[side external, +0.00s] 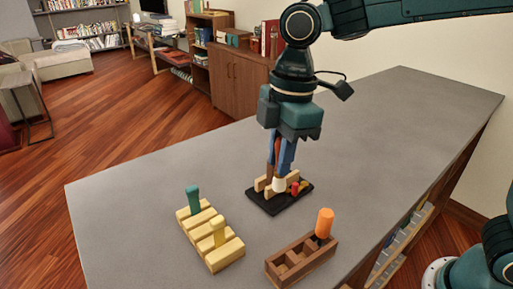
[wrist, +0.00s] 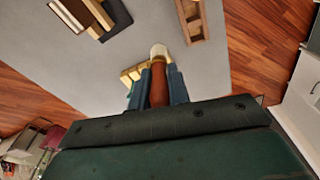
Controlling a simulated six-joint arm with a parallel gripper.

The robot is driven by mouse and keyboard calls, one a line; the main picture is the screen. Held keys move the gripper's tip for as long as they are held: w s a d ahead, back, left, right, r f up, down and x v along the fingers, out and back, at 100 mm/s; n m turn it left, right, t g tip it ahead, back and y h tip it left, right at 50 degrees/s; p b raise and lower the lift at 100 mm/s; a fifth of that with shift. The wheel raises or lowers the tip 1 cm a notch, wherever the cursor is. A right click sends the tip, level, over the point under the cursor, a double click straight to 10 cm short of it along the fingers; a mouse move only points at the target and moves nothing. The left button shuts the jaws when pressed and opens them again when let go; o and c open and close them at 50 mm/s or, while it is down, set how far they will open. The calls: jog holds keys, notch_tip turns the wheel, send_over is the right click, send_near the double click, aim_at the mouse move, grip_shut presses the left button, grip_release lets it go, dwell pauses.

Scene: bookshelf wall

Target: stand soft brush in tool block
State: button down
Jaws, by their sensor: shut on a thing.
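My gripper (side external: 279,160) is shut on the soft brush, which hangs bristles down. Its brown handle (wrist: 158,88) is between the blue fingers and its cream bristle end (side external: 279,184) points down; the bristles also show in the wrist view (wrist: 158,52). In the side view the brush overlaps the black-based rack (side external: 268,207); I cannot tell whether they touch.
The black-based rack carries pale wooden pieces and small red and yellow items. The grey tabletop (side external: 390,130) is clear to the right and far side of the rack. The yellow and brown blocks stand near the front edge with a gap between them.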

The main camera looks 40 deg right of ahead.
jog(key=s+a+n, duration=0.5)
jog(key=s, duration=0.3)
send_over(285, 250)
jog(key=s+a, duration=0.2)
jog(key=shift+g, duration=0.3)
jog(key=shift+a+f, duration=0.1)
jog(key=shift+f, duration=2.55)
jog(key=shift+w+f, duration=0.1)
jog(key=shift+f, duration=1.8)
jog(key=shift+f, duration=2.2)
jog(key=c, duration=0.8)
grip_release()
jog(key=shift+c, duration=0.2)
